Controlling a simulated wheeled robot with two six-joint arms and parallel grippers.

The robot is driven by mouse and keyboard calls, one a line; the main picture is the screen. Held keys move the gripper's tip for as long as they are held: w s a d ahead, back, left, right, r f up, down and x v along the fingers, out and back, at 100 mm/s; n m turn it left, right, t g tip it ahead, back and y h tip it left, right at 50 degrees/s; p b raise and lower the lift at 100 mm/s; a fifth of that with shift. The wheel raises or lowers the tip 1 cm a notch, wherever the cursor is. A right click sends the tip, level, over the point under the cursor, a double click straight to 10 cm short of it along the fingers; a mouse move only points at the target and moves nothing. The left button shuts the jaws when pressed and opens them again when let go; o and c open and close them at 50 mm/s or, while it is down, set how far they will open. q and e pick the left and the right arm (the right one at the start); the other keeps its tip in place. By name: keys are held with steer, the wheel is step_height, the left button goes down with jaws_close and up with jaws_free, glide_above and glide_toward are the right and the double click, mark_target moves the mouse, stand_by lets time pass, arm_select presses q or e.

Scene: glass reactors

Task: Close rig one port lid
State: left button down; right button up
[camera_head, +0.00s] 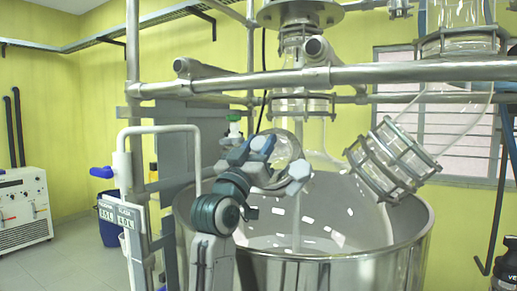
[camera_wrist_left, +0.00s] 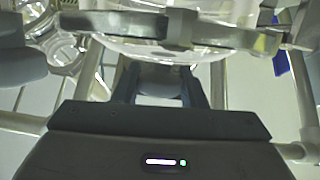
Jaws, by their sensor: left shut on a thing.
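My left gripper (camera_head: 272,152) is at the port of the near glass reactor, above the left side of the steel vessel. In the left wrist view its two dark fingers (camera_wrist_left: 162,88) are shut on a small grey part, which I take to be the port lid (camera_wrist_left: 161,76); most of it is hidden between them. A round, clear glass piece (camera_head: 288,150) shows just behind the gripper in the head view. In the wrist view a glass body with a metal clamp ring (camera_wrist_left: 130,25) lies just beyond the fingers. The lid's angle cannot be told. My right gripper is not in view.
The wide steel vessel (camera_head: 335,265) stands below. A horizontal metal pipe (camera_head: 420,73) crosses above the gripper. A clamped glass neck (camera_head: 385,165) juts out at right. A white tube frame with labels (camera_head: 122,215) stands at left. Open floor lies further left.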

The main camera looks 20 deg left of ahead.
arm_select(q)
steer(key=shift+w+d+f, duration=0.15)
steer(key=shift+d+f, duration=0.05)
steer(key=shift+y, duration=0.4)
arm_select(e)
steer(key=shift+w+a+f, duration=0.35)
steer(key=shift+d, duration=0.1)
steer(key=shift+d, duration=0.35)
arm_select(q)
steer(key=c, duration=0.9)
jaws_free()
steer(key=shift+w+d, duration=0.1)
steer(key=shift+c, duration=0.2)
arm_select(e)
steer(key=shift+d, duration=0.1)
arm_select(q)
steer(key=shift+b, duration=0.3)
